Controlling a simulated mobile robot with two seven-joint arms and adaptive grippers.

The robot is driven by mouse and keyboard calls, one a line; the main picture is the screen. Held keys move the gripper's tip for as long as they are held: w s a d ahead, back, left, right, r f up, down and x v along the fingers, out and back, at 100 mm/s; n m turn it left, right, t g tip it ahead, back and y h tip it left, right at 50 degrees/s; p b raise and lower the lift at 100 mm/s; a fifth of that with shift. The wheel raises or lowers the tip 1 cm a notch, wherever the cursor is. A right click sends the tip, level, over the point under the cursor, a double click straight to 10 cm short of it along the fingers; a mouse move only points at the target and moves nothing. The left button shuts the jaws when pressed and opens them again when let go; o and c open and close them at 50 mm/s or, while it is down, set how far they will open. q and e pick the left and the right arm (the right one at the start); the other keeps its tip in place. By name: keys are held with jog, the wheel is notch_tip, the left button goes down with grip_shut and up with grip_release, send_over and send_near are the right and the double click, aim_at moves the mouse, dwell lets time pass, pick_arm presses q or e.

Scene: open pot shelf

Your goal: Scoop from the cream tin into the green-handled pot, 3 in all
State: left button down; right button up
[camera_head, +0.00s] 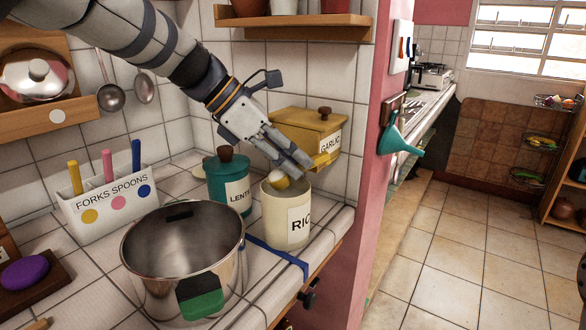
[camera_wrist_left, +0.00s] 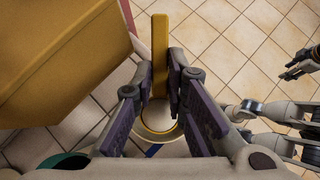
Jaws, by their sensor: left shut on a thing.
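The cream tin (camera_head: 272,225), labelled "RIC...", stands open near the counter's right end. My left gripper (camera_head: 297,168) is above its mouth, shut on a scoop with a yellow handle (camera_wrist_left: 160,45). The scoop's pale yellow bowl (camera_head: 283,183) is at the tin's opening; how deep it sits and what it holds I cannot tell. The steel pot (camera_head: 150,265) with a green handle (camera_head: 202,304) stands open, left and in front of the tin. Its visible inside looks bare. My right gripper (camera_wrist_left: 302,64) shows only at the left wrist view's right edge, far from the tin.
A teal tin (camera_head: 215,185) stands close left of the cream tin, and a yellow garlic box (camera_head: 300,122) is behind it. A white cutlery holder (camera_head: 110,215) is behind the pot. A blue strip (camera_head: 285,257) crosses the counter. The counter ends just right of the tin.

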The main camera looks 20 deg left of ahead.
pick_arm(q)
jog(key=shift+r, duration=2.8)
